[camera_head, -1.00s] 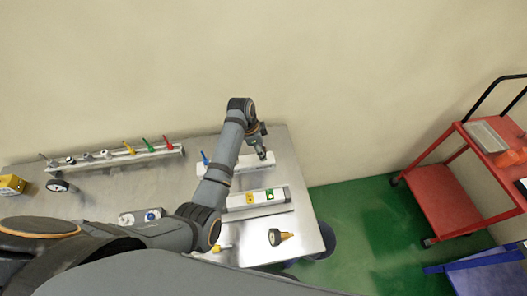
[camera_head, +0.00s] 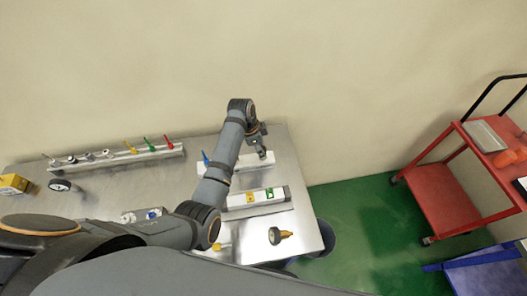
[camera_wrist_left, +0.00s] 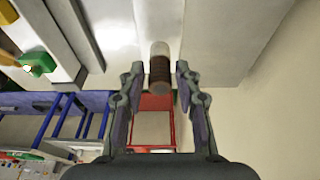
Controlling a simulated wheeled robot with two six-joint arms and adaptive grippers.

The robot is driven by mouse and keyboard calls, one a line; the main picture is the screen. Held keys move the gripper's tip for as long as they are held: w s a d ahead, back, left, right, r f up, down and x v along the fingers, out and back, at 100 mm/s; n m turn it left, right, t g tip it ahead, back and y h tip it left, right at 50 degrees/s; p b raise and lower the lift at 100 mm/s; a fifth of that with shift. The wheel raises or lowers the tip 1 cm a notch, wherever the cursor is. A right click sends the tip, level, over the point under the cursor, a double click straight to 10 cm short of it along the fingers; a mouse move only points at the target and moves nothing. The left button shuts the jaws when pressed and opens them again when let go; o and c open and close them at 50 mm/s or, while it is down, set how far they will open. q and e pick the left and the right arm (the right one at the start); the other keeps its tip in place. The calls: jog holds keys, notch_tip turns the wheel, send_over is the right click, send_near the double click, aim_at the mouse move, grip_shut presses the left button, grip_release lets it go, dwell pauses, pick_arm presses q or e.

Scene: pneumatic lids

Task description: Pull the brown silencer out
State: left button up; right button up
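The brown silencer (camera_wrist_left: 160,73) shows in the left wrist view as a short upright-looking cylinder with a ribbed brown band and a pale end. It lies between the two fingertips of my left gripper (camera_wrist_left: 160,78), with a narrow gap on each side. The fingers are apart and do not visibly press on it. In the head view my left gripper (camera_head: 262,152) is over the right end of the back white-and-metal bar (camera_head: 242,162); the silencer cannot be made out there. My right gripper is not in view.
A brass-ended gauge (camera_head: 280,236) is at the table's front right. A rail with coloured levers (camera_head: 130,155) stands at left. A red trolley (camera_head: 445,200) stands beyond the table's right edge.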

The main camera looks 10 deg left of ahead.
pick_arm(q)
grip_shut()
jog(key=shift+r, duration=0.15)
jog(key=shift+d+v, duration=0.15)
jog(key=shift+v, duration=0.6)
jog(key=shift+d+v, duration=0.2)
jog(key=shift+v, duration=0.5)
jog(key=shift+w+r, duration=0.1)
jog(key=shift+w, duration=0.05)
jog(key=shift+w+d+v, duration=0.1)
jog(key=shift+d+v, duration=0.1)
jog(key=shift+v, duration=0.6)
jog(key=shift+w+d+v, duration=0.1)
jog(key=shift+d+v, duration=0.05)
jog(key=shift+v, duration=0.65)
jog(key=shift+d+v, duration=0.2)
jog(key=shift+v, duration=0.6)
jog(key=shift+r, duration=0.1)
